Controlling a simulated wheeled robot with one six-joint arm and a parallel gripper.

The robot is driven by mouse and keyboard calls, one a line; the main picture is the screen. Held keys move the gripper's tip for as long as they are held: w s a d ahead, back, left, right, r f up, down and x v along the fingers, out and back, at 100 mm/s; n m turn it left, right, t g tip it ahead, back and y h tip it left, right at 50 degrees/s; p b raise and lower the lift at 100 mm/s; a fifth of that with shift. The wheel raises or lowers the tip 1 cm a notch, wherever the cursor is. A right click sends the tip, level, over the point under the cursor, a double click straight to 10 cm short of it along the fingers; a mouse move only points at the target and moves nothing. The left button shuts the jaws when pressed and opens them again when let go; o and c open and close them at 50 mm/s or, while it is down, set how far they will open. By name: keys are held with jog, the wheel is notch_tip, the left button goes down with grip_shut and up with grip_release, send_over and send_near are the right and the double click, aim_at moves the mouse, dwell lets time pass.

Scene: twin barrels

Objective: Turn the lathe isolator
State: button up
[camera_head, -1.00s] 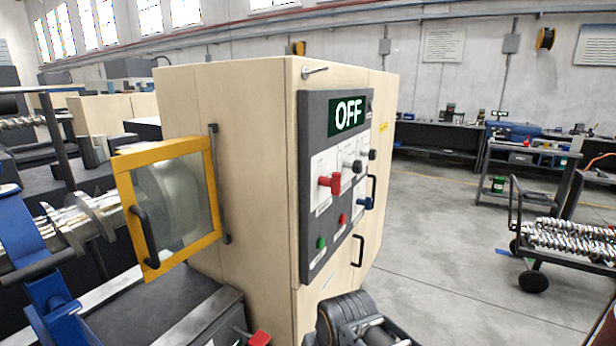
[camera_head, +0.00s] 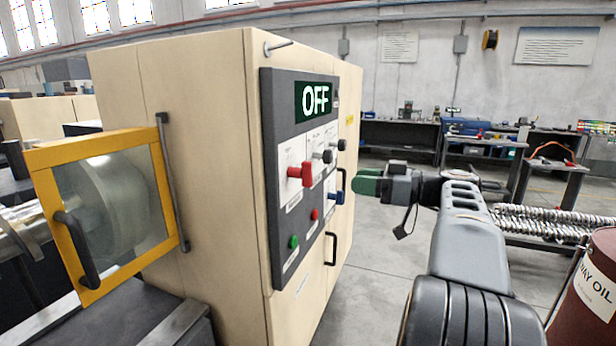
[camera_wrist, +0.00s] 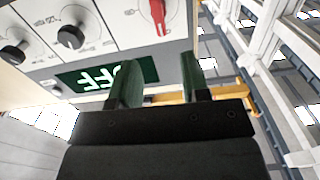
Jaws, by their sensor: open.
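The lathe's control panel (camera_head: 282,235) is a dark grey plate on the beige cabinet, with a lit display (camera_head: 316,99) reading OFF. A red rotary handle (camera_head: 301,173) sticks out on its left side; it also shows in the wrist view (camera_wrist: 158,14). Two black knobs and a blue handle (camera_head: 335,197) sit to its right. Which one is the isolator is not readable. My gripper (camera_head: 366,184) is to the right of the panel, apart from it, with green fingers. In the wrist view the fingers (camera_wrist: 155,82) are spread with nothing between them.
A yellow-framed guard door (camera_head: 100,215) juts out left of the cabinet. A green button (camera_head: 294,241) and a red button (camera_head: 314,214) sit low on the panel. A dark red oil barrel (camera_head: 590,290) stands at the right edge. Open floor lies behind my arm.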

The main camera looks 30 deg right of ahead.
aim_at(312, 173)
jog(key=p+x, duration=0.1)
jog(key=x, duration=0.3)
jog(key=p+x, duration=0.1)
jog(key=x, duration=0.3)
jog(key=p+x, duration=0.1)
jog(key=x, duration=0.4)
jog(key=shift+w+d+r, duration=0.1)
jog(key=shift+r, duration=0.2)
jog(key=shift+c, duration=0.4)
jog(key=c, duration=0.6)
jog(key=shift+c, duration=0.2)
